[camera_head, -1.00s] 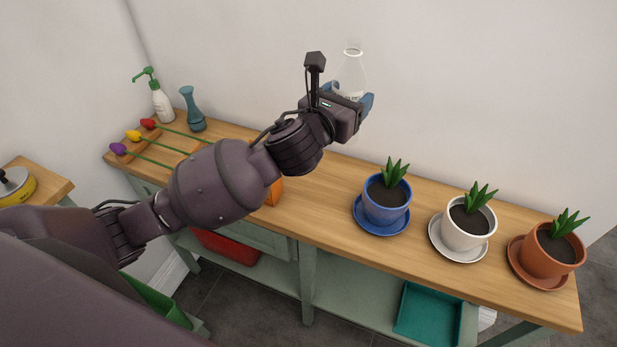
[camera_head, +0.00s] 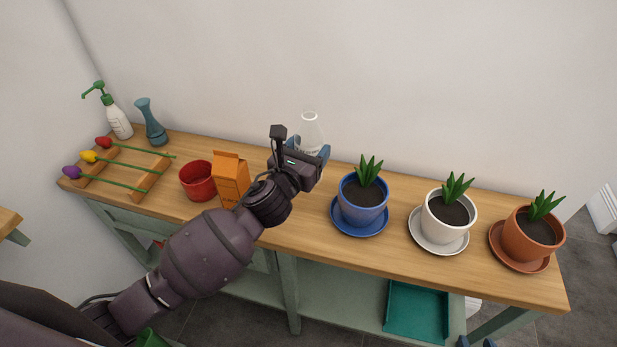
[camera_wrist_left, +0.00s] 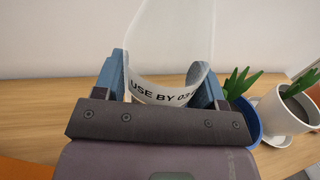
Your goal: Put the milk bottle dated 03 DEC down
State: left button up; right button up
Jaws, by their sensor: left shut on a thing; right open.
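The milk bottle (camera_head: 310,130) is clear and looks upright, with its neck up. My left gripper (camera_head: 318,160) is shut on it, at the back of the wooden bench, left of the blue pot. In the left wrist view the bottle (camera_wrist_left: 172,45) stands between the two blue fingers (camera_wrist_left: 168,85), and its label reads "USE BY 03"; the rest of the date is cut off. The bottle's base is hidden, so I cannot tell whether it touches the bench. The blue fingertips of my right gripper (camera_head: 475,342) show at the bottom edge, apart and empty.
On the bench (camera_head: 285,235) stand a blue pot (camera_head: 362,202), a white pot (camera_head: 447,220) and a terracotta pot (camera_head: 533,235). An orange carton (camera_head: 230,178), red pot (camera_head: 197,182), blue vase (camera_head: 151,122), soap bottle (camera_head: 118,118) and wooden rack (camera_head: 140,180) are left.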

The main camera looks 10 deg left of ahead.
pick_arm(q)
notch_tip(320, 180, down, 4)
jog(key=shift+w+r+b, duration=0.1)
jog(key=shift+r+b, duration=0.15)
jog(key=shift+b, duration=0.15)
notch_tip(320, 180, down, 3)
jog(key=shift+f+b, duration=0.1)
jog(key=shift+b, duration=0.4)
jog(key=shift+f, duration=0.55)
pick_arm(e)
jog(key=f, duration=0.3)
jog(key=shift+s+f, duration=0.25)
jog(key=shift+s, duration=0.15)
pick_arm(q)
jog(key=shift+f, duration=0.1)
pick_arm(e)
jog(key=shift+w+a, duration=0.1)
pick_arm(q)
jog(key=o, duration=1)
jog(key=shift+f, duration=0.1)
jog(key=o, duration=0.4)
pick_arm(e)
jog(key=shift+w+r, duration=0.3)
jog(key=shift+w, duration=0.1)
